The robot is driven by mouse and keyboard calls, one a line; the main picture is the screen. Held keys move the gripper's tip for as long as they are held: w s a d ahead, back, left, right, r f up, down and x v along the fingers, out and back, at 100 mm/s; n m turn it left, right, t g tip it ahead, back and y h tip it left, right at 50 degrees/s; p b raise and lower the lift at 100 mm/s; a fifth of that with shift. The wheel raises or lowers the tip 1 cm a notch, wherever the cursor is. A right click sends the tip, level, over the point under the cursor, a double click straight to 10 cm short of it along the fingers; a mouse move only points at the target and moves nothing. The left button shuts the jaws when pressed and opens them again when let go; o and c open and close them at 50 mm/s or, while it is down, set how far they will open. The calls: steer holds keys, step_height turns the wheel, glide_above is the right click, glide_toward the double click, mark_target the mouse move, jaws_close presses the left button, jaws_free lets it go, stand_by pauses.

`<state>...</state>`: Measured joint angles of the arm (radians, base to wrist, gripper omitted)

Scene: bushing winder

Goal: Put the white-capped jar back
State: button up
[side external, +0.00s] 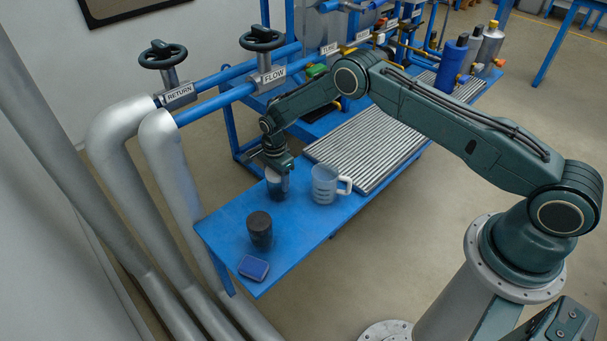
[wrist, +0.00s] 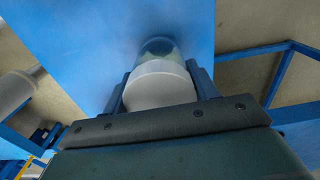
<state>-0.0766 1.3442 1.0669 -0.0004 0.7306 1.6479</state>
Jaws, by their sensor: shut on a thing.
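The white-capped jar (wrist: 160,82) sits between my gripper's two fingers in the wrist view, its round white cap facing the camera. In the side external view the jar (side external: 276,189) is a dark body below my gripper (side external: 277,172), and the fingers hide most of its cap. My gripper is shut on the jar, with a finger on each side of the cap. The jar is upright at the blue bench (side external: 310,225); I cannot tell whether its base touches the top.
A clear measuring jug (side external: 325,186) with a white handle stands close to the right. A dark-capped jar (side external: 260,230) and a small blue box (side external: 253,268) are nearer the front. A ribbed grey mat (side external: 370,145) lies behind. Large grey pipes (side external: 165,165) run along the left.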

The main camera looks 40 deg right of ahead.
steer(key=shift+f, duration=0.25)
steer(key=o, duration=1)
steer(key=shift+c, duration=0.2)
step_height(320, 180, up, 12)
steer(key=shift+r, duration=0.2)
stand_by(0.5)
